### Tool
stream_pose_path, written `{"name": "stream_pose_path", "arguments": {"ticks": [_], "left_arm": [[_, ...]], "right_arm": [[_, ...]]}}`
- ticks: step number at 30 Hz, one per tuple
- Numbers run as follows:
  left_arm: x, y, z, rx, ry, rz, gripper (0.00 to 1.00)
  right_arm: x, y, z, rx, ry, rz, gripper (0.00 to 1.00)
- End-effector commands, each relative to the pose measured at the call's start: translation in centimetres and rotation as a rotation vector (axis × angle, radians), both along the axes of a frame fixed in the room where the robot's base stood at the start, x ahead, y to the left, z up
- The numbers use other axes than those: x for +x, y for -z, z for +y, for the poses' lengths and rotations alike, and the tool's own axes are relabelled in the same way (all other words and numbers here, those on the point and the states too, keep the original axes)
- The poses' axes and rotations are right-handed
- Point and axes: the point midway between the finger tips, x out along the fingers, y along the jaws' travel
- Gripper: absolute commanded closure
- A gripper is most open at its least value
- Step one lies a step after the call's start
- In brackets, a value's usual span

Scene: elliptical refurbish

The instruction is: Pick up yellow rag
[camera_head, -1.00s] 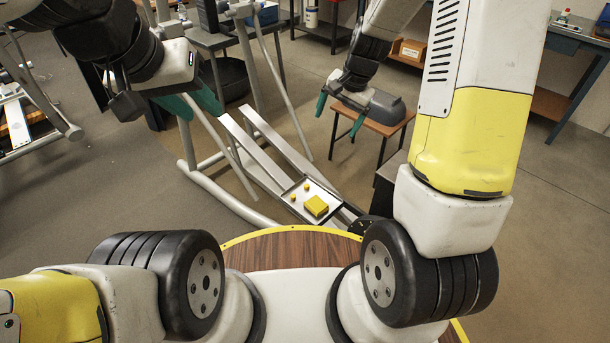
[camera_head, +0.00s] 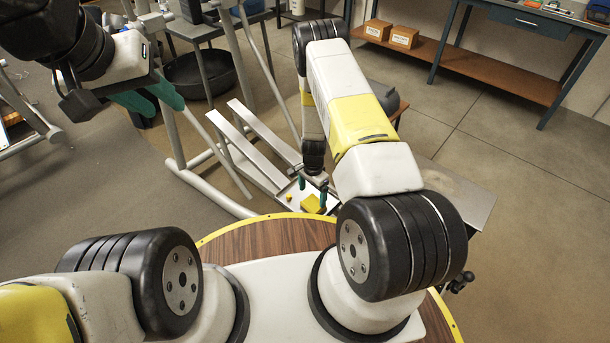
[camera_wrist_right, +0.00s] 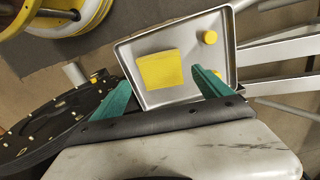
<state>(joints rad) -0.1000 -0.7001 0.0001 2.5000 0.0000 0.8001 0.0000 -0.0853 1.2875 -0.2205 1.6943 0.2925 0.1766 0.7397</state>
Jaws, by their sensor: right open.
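The yellow rag (camera_head: 312,203) lies as a flat, folded square in a shallow metal tray (camera_head: 292,208). In the right wrist view the rag (camera_wrist_right: 160,69) is fully visible in the tray (camera_wrist_right: 207,29). My right gripper (camera_head: 312,190) is over the tray, its green fingers pointing down. In the right wrist view the open gripper (camera_wrist_right: 160,77) has its fingertips apart, one toward each side of the rag, and holds nothing. My left gripper (camera_head: 157,97) is raised at the upper left, away from the tray, with nothing seen in it; its finger gap is unclear.
Metal rails (camera_head: 262,135) run back from the tray. A grey tubular frame (camera_head: 200,185) stands left of it. A workbench (camera_head: 540,22) stands at the back right, with open floor before it.

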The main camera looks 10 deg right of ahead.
Motion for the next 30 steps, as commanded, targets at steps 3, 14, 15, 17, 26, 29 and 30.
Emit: {"name": "stream_pose_path", "arguments": {"ticks": [3, 14, 15, 17, 26, 29, 30], "left_arm": [[0.0, 0.0, 0.0, 0.0, 0.0, 0.0, 0.64], [0.0, 0.0, 0.0, 0.0, 0.0, 0.0, 0.64], [0.0, 0.0, 0.0, 0.0, 0.0, 0.0, 0.64], [0.0, 0.0, 0.0, 0.0, 0.0, 0.0, 0.64], [0.0, 0.0, 0.0, 0.0, 0.0, 0.0, 0.64], [0.0, 0.0, 0.0, 0.0, 0.0, 0.0, 0.64], [0.0, 0.0, 0.0, 0.0, 0.0, 0.0, 0.64]], "right_arm": [[-0.1, 1.5, 0.1, 0.001, -0.001, 0.003, 0.12], [0.0, 5.7, 0.2, 0.001, 0.0, 0.001, 0.12], [0.0, 5.8, 0.2, 0.001, -0.001, 0.0, 0.12], [0.0, 5.8, 0.2, 0.001, -0.001, 0.0, 0.12], [0.0, 5.7, 0.2, 0.001, -0.001, 0.001, 0.47], [0.0, 5.7, 0.2, 0.001, -0.001, 0.001, 0.62], [0.0, 5.7, 0.2, 0.001, -0.001, 0.001, 0.62]]}}
